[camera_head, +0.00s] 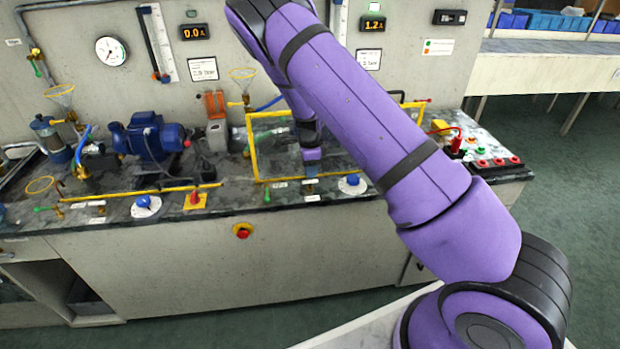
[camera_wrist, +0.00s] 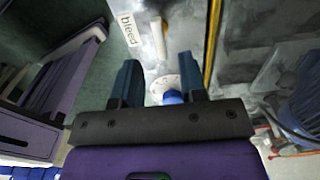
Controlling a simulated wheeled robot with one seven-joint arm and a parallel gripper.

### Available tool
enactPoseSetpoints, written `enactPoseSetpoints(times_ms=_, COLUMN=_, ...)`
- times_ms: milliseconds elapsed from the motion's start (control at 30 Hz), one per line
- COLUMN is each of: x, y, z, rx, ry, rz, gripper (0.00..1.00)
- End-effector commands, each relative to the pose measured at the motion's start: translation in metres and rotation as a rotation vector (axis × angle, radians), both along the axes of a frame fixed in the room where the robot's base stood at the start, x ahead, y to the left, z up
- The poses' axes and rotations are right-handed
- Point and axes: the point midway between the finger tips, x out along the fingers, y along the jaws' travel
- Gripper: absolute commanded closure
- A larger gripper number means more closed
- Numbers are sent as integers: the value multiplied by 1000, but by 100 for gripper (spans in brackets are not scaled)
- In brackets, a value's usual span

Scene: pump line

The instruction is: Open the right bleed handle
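The handle shows just beyond the fingertips, roughly in line with the gap. I cannot tell how far above it the fingers are.
A blue knob (camera_head: 352,180) on a white disc stands right of my gripper; it also shows between the fingers in the wrist view (camera_wrist: 172,97). A yellow pipe frame (camera_head: 252,145) rises to the left. A green handle (camera_head: 267,193) sits near its foot.

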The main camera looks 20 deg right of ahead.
Motion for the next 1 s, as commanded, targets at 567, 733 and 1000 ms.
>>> enactPoseSetpoints(times_ms=567, x=0, y=0, z=-45, rx=1, ry=0, rz=0, gripper=61)
enactPoseSetpoints(times_ms=733, x=0, y=0, z=-45, rx=1, ry=0, rz=0, gripper=70)
enactPoseSetpoints(times_ms=1000, x=0, y=0, z=-45, rx=1, ry=0, rz=0, gripper=100)
